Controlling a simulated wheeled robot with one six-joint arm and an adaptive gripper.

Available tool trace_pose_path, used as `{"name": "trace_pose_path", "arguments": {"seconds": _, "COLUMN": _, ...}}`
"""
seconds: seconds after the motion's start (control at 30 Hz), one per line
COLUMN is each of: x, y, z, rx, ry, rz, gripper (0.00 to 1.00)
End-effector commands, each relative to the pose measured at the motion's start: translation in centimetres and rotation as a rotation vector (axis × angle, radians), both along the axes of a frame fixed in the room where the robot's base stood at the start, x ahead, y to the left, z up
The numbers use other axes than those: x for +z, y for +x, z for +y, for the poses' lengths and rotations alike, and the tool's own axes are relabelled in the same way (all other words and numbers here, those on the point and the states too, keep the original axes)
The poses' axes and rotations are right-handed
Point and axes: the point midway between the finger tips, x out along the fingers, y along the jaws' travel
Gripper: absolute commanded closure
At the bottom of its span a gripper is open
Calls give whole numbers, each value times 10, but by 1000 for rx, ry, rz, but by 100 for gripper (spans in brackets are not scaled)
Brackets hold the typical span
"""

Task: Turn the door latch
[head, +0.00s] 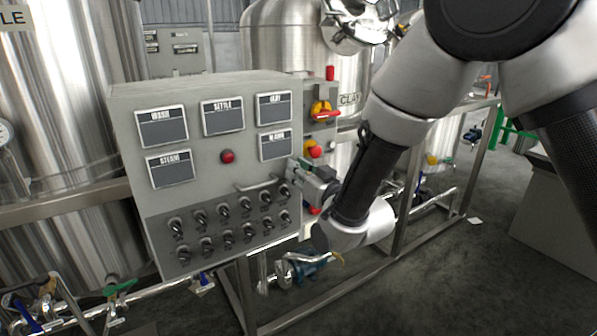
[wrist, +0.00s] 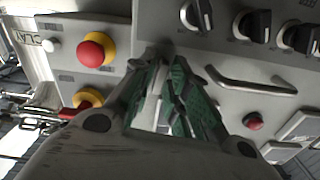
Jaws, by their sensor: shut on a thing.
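The grey control cabinet (head: 190,95) stands in the middle of the head view, with labelled displays, dark knobs and a bar handle (head: 257,184) on its front. My gripper (head: 297,172) is at the right edge of this front, just right of the bar handle. In the wrist view my gripper (wrist: 170,85) has its green-lined fingers close together on the cabinet's edge, beside the bar handle (wrist: 250,84). It is shut on what seems to be the door latch, mostly hidden between the fingers. I cannot tell the latch's angle.
A side panel right of the cabinet carries a red-and-yellow switch (head: 323,111) and red buttons. In the wrist view a red-and-yellow button (wrist: 96,49) lies close left of my fingers. Steel tanks (head: 75,110) and pipes surround the cabinet. Grey floor is open at right.

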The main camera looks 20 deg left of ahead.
Motion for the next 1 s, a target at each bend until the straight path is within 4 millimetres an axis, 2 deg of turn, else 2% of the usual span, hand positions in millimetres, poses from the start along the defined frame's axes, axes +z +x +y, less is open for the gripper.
{"name": "trace_pose_path", "arguments": {"seconds": 1.0, "x": 0, "y": 1, "z": -1, "rx": -1, "ry": 616, "rz": 718, "gripper": 100}}
